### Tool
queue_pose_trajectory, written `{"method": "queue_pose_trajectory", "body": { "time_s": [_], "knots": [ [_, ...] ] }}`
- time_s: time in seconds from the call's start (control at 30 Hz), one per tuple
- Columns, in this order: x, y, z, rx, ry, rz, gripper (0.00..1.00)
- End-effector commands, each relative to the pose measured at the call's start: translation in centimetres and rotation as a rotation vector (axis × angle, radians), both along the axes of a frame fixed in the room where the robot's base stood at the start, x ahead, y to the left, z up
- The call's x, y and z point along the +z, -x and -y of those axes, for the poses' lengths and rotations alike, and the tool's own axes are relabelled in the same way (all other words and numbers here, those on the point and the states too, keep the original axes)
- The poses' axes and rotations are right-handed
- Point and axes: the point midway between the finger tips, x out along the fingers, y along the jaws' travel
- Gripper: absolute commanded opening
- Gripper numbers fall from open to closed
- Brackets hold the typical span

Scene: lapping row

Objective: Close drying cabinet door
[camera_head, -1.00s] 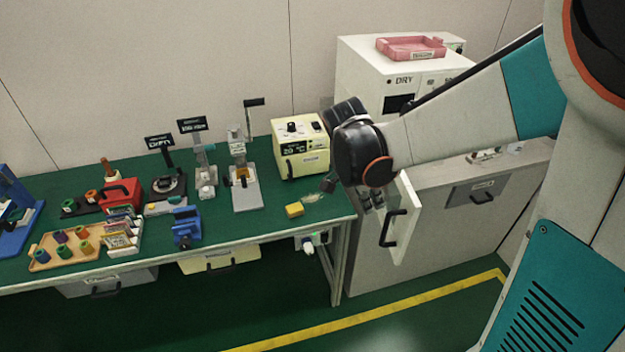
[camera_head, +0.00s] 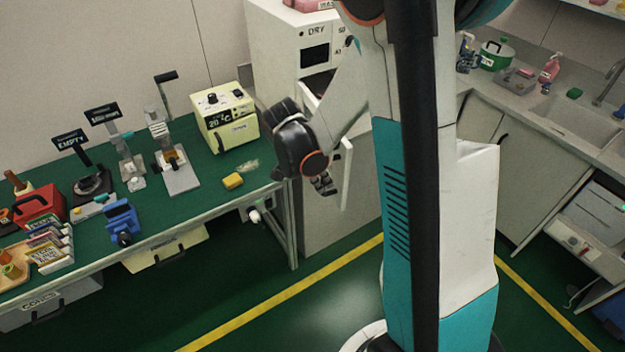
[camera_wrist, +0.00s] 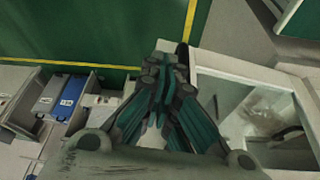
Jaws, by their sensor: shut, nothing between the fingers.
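The white drying cabinet (camera_head: 270,45) marked DRY stands behind the right end of the green bench, partly behind my arm. Its white door (camera_head: 347,172) stands open, swung out toward the room, and shows as a narrow panel. My gripper (camera_head: 328,188) is just left of the door's lower part. It is shut and empty; I cannot tell whether it touches the door. In the wrist view my gripper (camera_wrist: 168,58) has a pale panel with a glass window (camera_wrist: 240,105) at its right, which looks like the door. A dark bar shows beside the fingertips. The door handle is not clear in the head view.
The green bench (camera_head: 215,175) at left holds a cream 20 °C box (camera_head: 225,118), a yellow block (camera_head: 233,181), a blue vise (camera_head: 122,220) and stands. A sink counter (camera_head: 545,110) is at right, with an open drawer below. Green floor with yellow lines (camera_head: 300,290) is open in front.

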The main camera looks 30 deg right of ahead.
Motion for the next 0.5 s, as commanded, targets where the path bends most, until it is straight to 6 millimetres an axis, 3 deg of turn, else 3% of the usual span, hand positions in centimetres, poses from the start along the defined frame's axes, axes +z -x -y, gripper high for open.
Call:
{"method": "queue_pose_trajectory", "body": {
  "time_s": [0.2,0.5],
  "knots": [
    [0.1,0.3,2.1,-0.002,0.0,0.0,0.0],
    [0.1,0.4,2.4,0.0,0.0,0.0,0.0]
  ]
}}
